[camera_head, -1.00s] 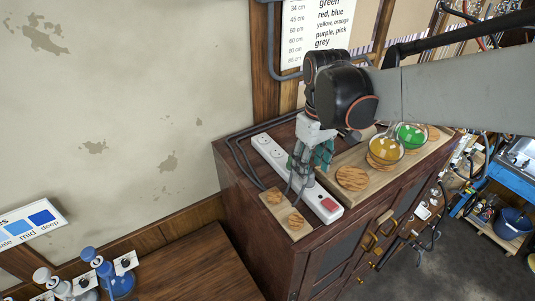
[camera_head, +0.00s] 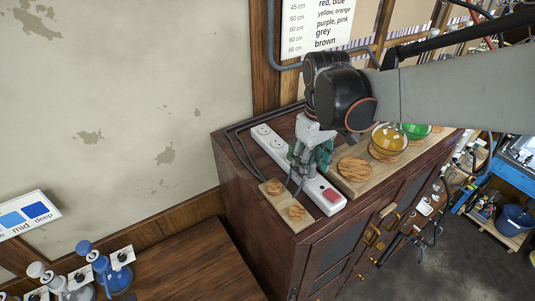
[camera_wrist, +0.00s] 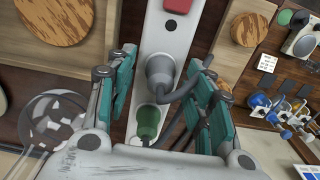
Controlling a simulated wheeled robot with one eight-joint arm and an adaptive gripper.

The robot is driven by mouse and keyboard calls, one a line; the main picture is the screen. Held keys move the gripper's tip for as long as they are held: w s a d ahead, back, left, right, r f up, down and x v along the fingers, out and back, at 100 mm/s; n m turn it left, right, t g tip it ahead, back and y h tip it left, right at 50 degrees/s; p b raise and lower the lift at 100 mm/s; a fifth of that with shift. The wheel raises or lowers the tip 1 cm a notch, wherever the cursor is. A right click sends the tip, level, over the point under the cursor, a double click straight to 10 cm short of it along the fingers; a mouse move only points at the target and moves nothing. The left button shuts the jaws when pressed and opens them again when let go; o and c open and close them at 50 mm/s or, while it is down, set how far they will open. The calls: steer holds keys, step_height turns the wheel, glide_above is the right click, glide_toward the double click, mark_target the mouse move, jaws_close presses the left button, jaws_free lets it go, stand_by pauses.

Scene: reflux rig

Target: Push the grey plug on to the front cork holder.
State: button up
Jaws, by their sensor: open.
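A grey plug (camera_wrist: 160,72) with a dark cable sits on the white power strip (camera_wrist: 176,35) in the wrist view, between my gripper's (camera_wrist: 166,64) teal fingers. The fingers stand apart, and I see no contact with the plug. In the head view my gripper (camera_head: 305,177) points down over the strip and hides the plug. The front cork holder (camera_head: 296,212) is a round wooden disc on a small board left of the strip's red-switch end. It also shows at the upper right of the wrist view (camera_wrist: 249,28). A second cork holder (camera_head: 274,187) lies behind it.
A green plug (camera_wrist: 148,122) sits on the strip close to the grey one. Right of the strip is a larger board with a round wooden disc (camera_head: 354,169), a yellow bowl (camera_head: 389,138) and a green bowl (camera_head: 416,131). Dark cables run along the cabinet top's left side.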

mark_target(311, 164)
steer(key=shift+a, duration=0.1)
stand_by(0.7)
steer(key=shift+s, duration=0.1)
steer(key=shift+c, duration=0.5)
jaws_close()
steer(key=shift+r, duration=0.15)
steer(key=shift+r+p, duration=1.85)
steer(key=shift+r, duration=1.05)
